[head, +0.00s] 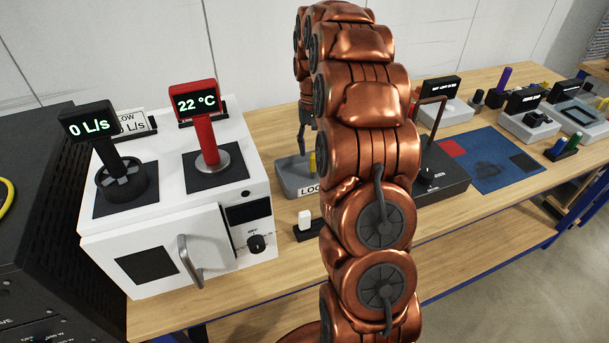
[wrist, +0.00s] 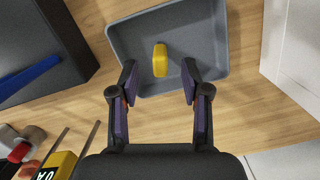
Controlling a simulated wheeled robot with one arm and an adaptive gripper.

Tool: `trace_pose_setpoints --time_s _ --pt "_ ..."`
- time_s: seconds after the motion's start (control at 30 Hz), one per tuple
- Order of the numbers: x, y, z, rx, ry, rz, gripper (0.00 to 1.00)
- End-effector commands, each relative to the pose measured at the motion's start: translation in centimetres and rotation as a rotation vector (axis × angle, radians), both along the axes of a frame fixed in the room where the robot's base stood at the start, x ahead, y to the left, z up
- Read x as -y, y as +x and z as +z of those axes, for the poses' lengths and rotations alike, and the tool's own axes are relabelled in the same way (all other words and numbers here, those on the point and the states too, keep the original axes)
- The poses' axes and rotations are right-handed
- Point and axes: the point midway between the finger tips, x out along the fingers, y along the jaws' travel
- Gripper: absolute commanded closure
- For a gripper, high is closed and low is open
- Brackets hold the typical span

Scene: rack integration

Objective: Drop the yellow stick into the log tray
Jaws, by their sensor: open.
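The grey log tray (head: 288,184) sits on the wooden bench, right of the white oven, with its label partly hidden by my arm. It also shows in the wrist view (wrist: 212,40). The yellow stick (wrist: 160,60) appears inside the tray, within its walls; I cannot tell whether it rests flat on the tray floor. A sliver of it shows in the head view (head: 312,162). My gripper (wrist: 158,84) is open above the tray's near edge, its fingers spread either side of the stick and apart from it. In the head view, my arm hides most of the gripper.
The white oven (head: 160,200) carries a black meter (head: 88,122) and a red thermometer (head: 206,130). A small black holder with a white piece (head: 304,222) stands in front of the tray. A blue mat (head: 485,160) and several devices lie at right.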

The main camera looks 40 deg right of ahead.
Motion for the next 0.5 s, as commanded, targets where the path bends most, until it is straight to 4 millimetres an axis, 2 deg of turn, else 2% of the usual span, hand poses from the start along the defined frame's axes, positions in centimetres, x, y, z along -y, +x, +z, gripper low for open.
trace_pose_setpoints --time_s 0.3,0.5 --pt "0.4 0.7 5.0 0.004 -0.001 0.0 0.53" --pt "0.6 1.1 7.6 0.004 -0.001 0.0 0.53"
